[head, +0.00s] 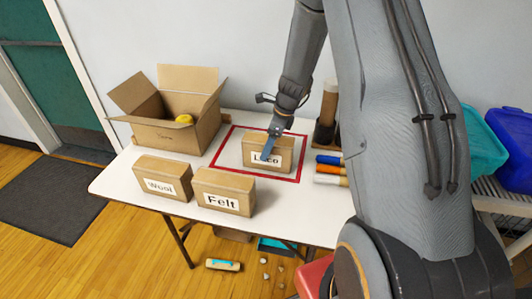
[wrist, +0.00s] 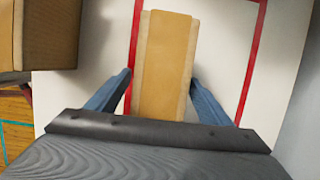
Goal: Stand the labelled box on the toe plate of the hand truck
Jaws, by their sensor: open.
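A tan box with a white label (head: 283,153) stands on the white table inside a red outlined square (head: 229,137). A finger hides part of its label, which seems to start with "L". My gripper (head: 268,155) is down at this box. In the wrist view, the open fingers of my gripper (wrist: 161,72) lie on either side of the box (wrist: 163,55), with no clear grip on it. Two more labelled boxes, Wool (head: 148,169) and Felt (head: 238,183), stand near the table's front edge. I cannot clearly make out a hand truck or its toe plate.
An open carton (head: 205,131) with a yellow item (head: 183,120) stands at the table's back left. Rolled orange, blue and white items (head: 329,170) and a brown cylinder (head: 328,103) are right of the square. A teal bin (head: 483,145) is farther right.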

